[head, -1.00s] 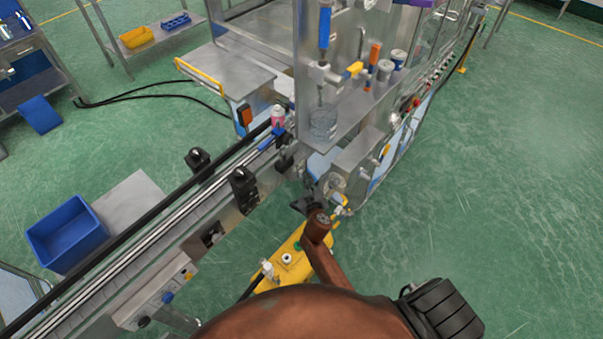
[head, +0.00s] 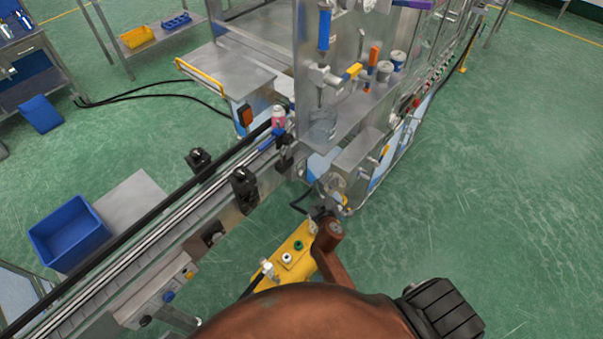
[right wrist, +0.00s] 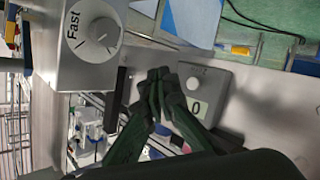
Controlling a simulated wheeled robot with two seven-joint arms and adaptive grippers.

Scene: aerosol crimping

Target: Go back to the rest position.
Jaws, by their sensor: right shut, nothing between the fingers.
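My right gripper (head: 319,211) is small in the head view, in front of the machine's lower corner and partly hidden by my brown arm. In the right wrist view its dark fingers (right wrist: 158,78) meet at the tips and hold nothing. They appear in front of a grey box with a display reading 0 (right wrist: 203,90); I cannot tell the gap. My left gripper is not in view.
The steel machine (head: 345,120) and conveyor (head: 140,255) stand close ahead. A dial marked Fast (right wrist: 98,32) is near the fingers. A yellow button box (head: 290,258) is left of my arm. A pink can (head: 278,117) stands by the conveyor's end. Green floor (head: 500,200) is clear on the right.

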